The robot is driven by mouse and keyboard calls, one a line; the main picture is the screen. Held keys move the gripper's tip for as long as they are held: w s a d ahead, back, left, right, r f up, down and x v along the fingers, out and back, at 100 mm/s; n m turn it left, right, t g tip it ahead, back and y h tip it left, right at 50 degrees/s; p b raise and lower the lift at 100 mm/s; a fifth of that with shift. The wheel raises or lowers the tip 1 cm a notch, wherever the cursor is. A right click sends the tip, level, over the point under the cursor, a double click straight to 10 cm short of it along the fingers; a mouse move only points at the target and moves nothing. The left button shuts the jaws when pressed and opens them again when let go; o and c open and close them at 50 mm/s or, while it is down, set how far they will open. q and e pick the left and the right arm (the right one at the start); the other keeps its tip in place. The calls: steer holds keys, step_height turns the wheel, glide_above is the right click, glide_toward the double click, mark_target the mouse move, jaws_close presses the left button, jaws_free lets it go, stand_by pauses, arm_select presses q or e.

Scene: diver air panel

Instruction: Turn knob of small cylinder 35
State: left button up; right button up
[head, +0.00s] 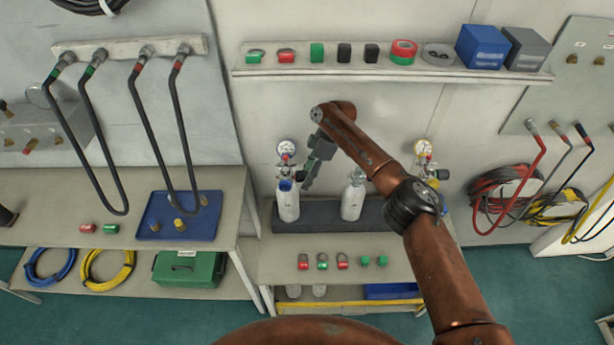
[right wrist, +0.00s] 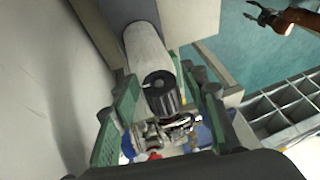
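Two white small cylinders stand in front of the wall in the head view, a left one (head: 288,205) and a middle one (head: 352,200). A third at the right is mostly hidden behind my right arm. I cannot read the number 35 on any. My right gripper (head: 309,178) reaches down just right of the left cylinder's valve. In the right wrist view its green-padded fingers are apart, on either side of a black ribbed knob (right wrist: 160,92) with a white cylinder behind it. I cannot see contact. My left gripper (right wrist: 259,14) shows small at the upper right, its fingers apart.
Pressure gauges (head: 286,148) top the outer cylinders. The cylinders stand on a dark block (head: 318,216) on a bench. A wall shelf (head: 390,73) with caps, tape and boxes is above. Several red and green fittings (head: 342,261) lie in front. A blue tray (head: 160,228) lies left.

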steer(key=shift+o, duration=0.2)
steer(key=shift+d+r, duration=0.1)
steer(key=shift+r, duration=0.05)
steer(key=v, duration=0.7)
